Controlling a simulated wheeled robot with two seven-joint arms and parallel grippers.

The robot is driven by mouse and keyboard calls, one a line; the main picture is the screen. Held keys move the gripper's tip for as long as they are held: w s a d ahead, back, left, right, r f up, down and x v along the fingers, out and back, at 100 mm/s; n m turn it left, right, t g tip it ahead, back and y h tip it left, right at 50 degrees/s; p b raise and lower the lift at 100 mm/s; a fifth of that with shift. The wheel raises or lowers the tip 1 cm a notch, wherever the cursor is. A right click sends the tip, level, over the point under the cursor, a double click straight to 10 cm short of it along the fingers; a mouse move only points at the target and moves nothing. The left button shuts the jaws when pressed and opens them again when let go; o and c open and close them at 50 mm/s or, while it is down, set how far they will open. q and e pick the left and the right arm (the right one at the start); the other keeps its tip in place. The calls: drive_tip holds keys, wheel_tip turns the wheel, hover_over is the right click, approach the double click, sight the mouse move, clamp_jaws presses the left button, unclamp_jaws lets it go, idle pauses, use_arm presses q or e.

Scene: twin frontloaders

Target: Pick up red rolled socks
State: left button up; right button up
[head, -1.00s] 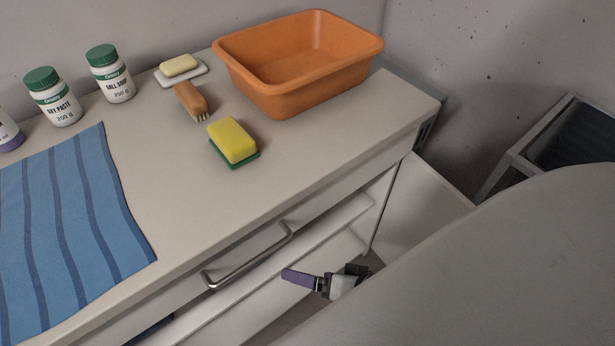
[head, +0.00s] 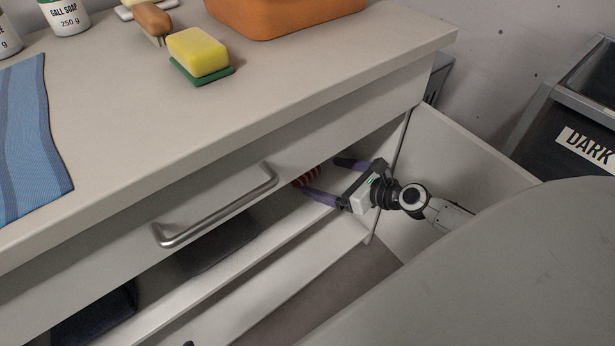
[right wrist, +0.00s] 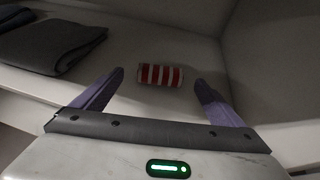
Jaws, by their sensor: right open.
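The rolled socks, red with white stripes, lie on a shelf inside the cabinet. They show whole in the right wrist view (right wrist: 160,75) and partly, under the drawer front, in the head view (head: 308,177). My right gripper (head: 324,177) reaches into the cabinet opening with its purple fingers apart. In the right wrist view the socks lie ahead, between the two fingertips and slightly beyond them; nothing is held. My left gripper does not show.
Dark folded cloth (right wrist: 55,45) lies on the shelf left of the socks. The drawer front with its metal handle (head: 215,208) is above the opening, and an open cabinet door (head: 465,165) stands at its right. A dark bin (head: 575,125) is farther right.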

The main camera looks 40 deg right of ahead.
sight(313, 174)
drive_tip(key=b+x, duration=0.1)
drive_tip(key=x, duration=0.4)
drive_tip(key=shift+d+b, duration=0.15)
drive_tip(key=shift+b, duration=0.25)
drive_tip(key=shift+w+f, duration=0.1)
drive_tip(key=shift+w, duration=0.2)
drive_tip(key=c, duration=1.2)
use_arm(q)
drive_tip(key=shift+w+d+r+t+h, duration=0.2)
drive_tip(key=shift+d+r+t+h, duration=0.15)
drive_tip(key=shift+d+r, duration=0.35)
use_arm(e)
drive_tip(key=shift+o, duration=0.2)
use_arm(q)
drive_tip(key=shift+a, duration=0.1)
